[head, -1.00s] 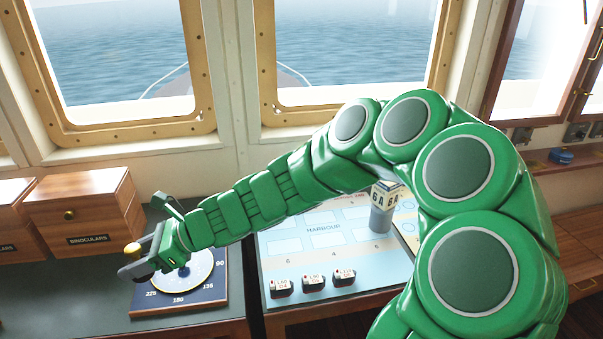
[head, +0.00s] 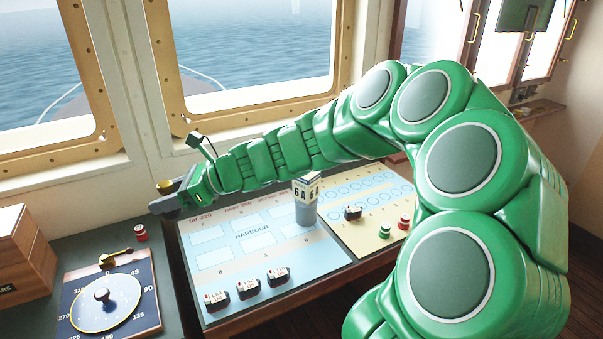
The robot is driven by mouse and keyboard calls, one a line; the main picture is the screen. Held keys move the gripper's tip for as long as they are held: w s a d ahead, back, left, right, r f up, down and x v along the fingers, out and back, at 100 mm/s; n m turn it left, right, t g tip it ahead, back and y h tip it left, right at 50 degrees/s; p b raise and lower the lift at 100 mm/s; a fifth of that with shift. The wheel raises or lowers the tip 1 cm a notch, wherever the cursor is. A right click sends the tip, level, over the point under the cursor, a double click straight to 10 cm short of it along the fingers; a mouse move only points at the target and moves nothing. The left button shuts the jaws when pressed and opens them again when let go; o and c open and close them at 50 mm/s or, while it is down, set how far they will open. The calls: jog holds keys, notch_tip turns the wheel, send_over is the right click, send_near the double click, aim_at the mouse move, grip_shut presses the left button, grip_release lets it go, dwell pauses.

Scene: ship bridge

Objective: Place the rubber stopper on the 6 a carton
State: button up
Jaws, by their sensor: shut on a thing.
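My gripper (head: 164,196) is at the left end of my green arm, near the left edge of the harbour board. It is shut on a small yellow-brown piece (head: 168,186), which looks to be the rubber stopper; my fingers partly hide it. The 6A carton (head: 305,189) is a small pale box marked "6A". It stands upright on top of a grey cylinder on the board, to the right of my gripper. My forearm passes just behind the carton in the picture, and my gripper is well apart from it.
The blue harbour board (head: 240,263) carries several small dark labelled blocks (head: 248,288) along its front. A yellow panel (head: 362,238) adjoins it, with red and green pieces (head: 404,223). At left are a compass dial (head: 105,303), a red-and-white spool (head: 141,233) and a wooden box (head: 22,250).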

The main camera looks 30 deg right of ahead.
jog(key=s+d+r+m+t+h, duration=0.2)
jog(key=d+r, duration=0.1)
jog(key=d, duration=0.8)
jog(key=s+d+r+m+t+h, duration=0.2)
jog(key=d+r+m, duration=0.1)
jog(key=d, duration=0.7)
jog(key=s+d+r+m+t+h, duration=0.1)
jog(key=s+d+r+m+t, duration=0.15)
jog(key=d, duration=0.85)
jog(key=g, duration=0.1)
send_over(306, 185)
jog(key=s, duration=0.1)
notch_tip(306, 185, down, 4)
jog(key=shift+n, duration=0.35)
jog(key=w+f, duration=0.1)
jog(key=f, duration=0.1)
jog(key=w+d+f, duration=0.1)
jog(key=shift+w+d+f, duration=0.2)
jog(key=shift+w+f, duration=0.15)
jog(key=shift+w, duration=0.05)
jog(key=shift+w+d+f, duration=0.25)
jog(key=shift+w+f, duration=0.5)
jog(key=shift+f, duration=1.7)
jog(key=o, duration=1.1)
jog(key=shift+f, duration=0.1)
